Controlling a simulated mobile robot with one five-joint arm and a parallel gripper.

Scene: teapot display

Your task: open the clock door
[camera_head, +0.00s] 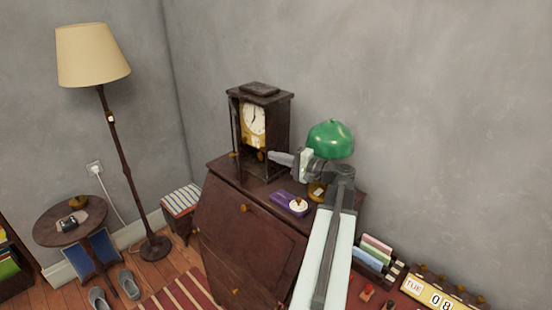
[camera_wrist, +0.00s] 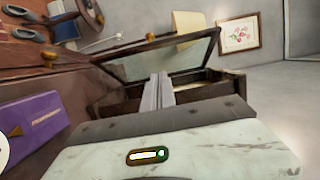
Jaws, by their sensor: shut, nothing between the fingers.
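The clock (camera_head: 268,103) is a dark wooden case with a white dial and brass parts. It stands upright on the slanted-front desk. Its glass door (camera_wrist: 165,60), with a dark frame and a small brass knob (camera_wrist: 150,37), stands swung out at an angle from the case (camera_wrist: 205,88) in the wrist view. In the head view a thin door edge shows at the clock's left. My gripper (camera_head: 274,157) is shut and empty at the lower right front of the clock. Its fingers (camera_wrist: 158,90) point into the gap between door and case; contact cannot be told.
A green-shaded lamp (camera_head: 331,139) stands close behind my gripper. A purple box (camera_head: 289,204) lies on the desk (camera_head: 240,232) in front of the clock. A floor lamp (camera_head: 93,57) and a round side table (camera_head: 70,222) stand to the left.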

